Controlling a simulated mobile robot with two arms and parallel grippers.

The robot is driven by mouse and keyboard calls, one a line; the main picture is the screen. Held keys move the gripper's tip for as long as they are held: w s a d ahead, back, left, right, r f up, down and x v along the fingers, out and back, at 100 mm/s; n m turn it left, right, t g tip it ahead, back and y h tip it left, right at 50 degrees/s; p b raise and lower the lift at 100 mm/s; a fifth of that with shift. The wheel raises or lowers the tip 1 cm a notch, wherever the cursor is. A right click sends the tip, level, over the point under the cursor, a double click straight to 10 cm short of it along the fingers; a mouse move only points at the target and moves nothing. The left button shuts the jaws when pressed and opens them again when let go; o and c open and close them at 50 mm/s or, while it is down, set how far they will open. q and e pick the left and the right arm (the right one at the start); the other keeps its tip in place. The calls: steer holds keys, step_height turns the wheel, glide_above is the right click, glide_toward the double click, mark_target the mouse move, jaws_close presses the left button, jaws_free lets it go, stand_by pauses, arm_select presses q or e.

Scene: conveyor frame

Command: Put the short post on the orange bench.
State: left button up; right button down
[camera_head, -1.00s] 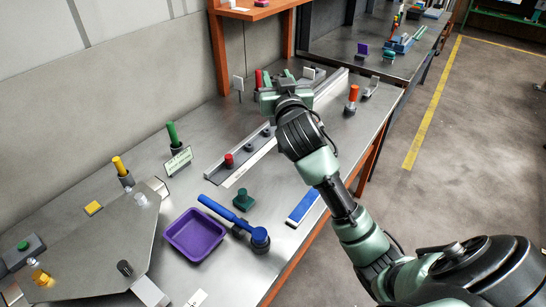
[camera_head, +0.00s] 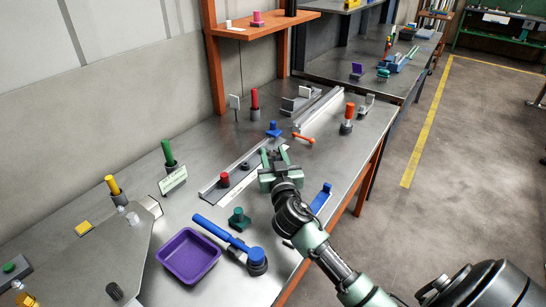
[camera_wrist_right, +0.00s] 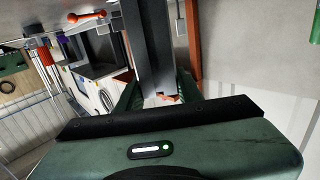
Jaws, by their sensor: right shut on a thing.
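My right gripper (camera_head: 275,158) is over the middle of the grey-topped bench with orange legs (camera_head: 345,165). In the right wrist view its fingers (camera_wrist_right: 158,93) are closed on a straight grey bar (camera_wrist_right: 150,45), which looks like the short post. The bar runs from between the fingers to the top edge of that view. In the head view the gripper hides most of the held piece, and I cannot tell whether it touches the bench.
A dark strip with a red knob (camera_head: 224,179) and a pale rail (camera_head: 320,108) lie along the bench. A blue piece (camera_head: 273,130), an orange lever (camera_head: 303,138) and an orange-topped post (camera_head: 348,118) stand beyond. A purple tray (camera_head: 160,257) and blue-handled tool (camera_head: 222,232) lie nearer.

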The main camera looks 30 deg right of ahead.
steer(key=shift+f, duration=0.1)
steer(key=c, duration=0.9)
jaws_free()
steer(key=shift+r, duration=0.2)
steer(key=b+v, duration=0.1)
steer(key=v, duration=1.1)
steer(key=shift+f+b, duration=0.1)
steer(key=shift+b, duration=0.3)
